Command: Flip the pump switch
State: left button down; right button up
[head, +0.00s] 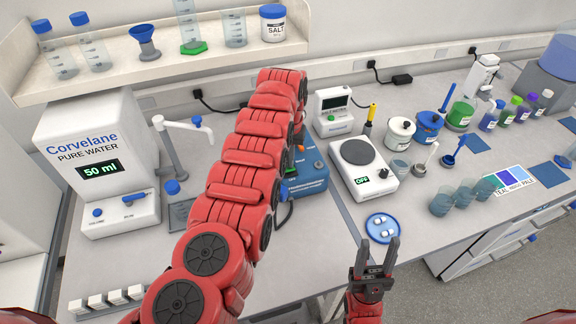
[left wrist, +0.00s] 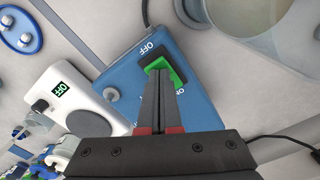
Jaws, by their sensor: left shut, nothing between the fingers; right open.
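The pump is a blue box (head: 312,180), partly hidden behind my left arm in the head view. In the left wrist view the blue box (left wrist: 122,72) carries a rocker switch (left wrist: 178,66) with a green face and a dark frame, between OFF and ON labels. My left gripper (left wrist: 160,74) is shut and empty, its tips at the green face's edge; I cannot tell whether they touch it. In the head view its fingers are hidden by my arm. My right gripper (head: 376,252) is open and empty, near the table's front edge.
A white hotplate (head: 378,182) reading OFF stands right of the pump, with a blue dish (head: 384,228) in front. A Corvelane water dispenser (head: 98,160) stands at left. Beakers (head: 442,204) and several bottles are at right. A shelf (head: 150,68) runs along the back left.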

pick_arm(q)
jog(key=shift+f, duration=0.2)
jog(key=shift+r+p, duration=0.45)
jog(key=shift+r, duration=3.05)
